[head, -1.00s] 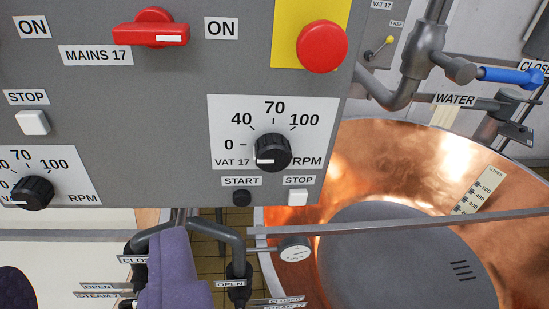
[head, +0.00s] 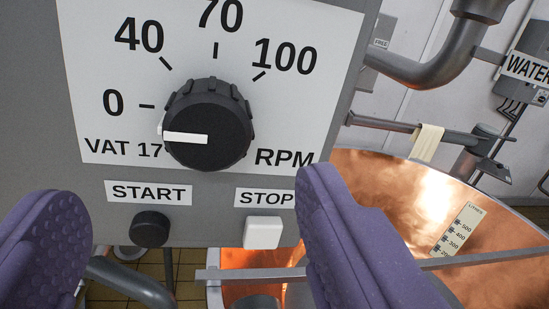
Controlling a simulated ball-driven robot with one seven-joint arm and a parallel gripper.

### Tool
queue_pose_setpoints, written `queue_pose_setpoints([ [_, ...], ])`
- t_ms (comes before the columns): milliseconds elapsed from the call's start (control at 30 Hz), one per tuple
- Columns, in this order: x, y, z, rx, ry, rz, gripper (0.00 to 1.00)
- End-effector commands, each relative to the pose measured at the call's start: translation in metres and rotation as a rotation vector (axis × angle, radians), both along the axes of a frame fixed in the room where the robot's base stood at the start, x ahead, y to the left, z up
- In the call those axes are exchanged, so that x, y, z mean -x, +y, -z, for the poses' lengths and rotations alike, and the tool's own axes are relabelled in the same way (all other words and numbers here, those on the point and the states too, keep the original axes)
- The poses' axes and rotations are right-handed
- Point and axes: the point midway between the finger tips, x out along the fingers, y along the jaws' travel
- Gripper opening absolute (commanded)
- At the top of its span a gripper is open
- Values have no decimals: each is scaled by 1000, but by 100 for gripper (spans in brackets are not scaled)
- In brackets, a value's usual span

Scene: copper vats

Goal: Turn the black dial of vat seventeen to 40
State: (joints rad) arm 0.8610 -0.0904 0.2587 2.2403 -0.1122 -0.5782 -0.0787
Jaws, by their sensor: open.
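The black dial (head: 208,125) of vat 17 is on a white scale plate (head: 90,60) marked 0, 40, 70, 100 and RPM. Its white pointer bar points left, at about the 0 mark or slightly below it. My gripper (head: 185,225) shows as two purple padded fingers, one at the lower left and one at the lower right. The fingers are wide apart with nothing between them. They appear below the dial in the picture and not around it.
Below the dial are a black START button (head: 150,229) and a white STOP button (head: 263,232), both between the fingers in the picture. A copper vat (head: 375,185) with a metal bar (head: 470,257) across it stands at the right. Grey pipes (head: 440,60) run above it.

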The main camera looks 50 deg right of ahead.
Motion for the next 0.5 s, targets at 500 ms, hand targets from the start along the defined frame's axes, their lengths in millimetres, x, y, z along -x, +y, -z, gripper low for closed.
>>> queue_pose_setpoints([
  [500,-57,-41,3,5,-7,7,76],
])
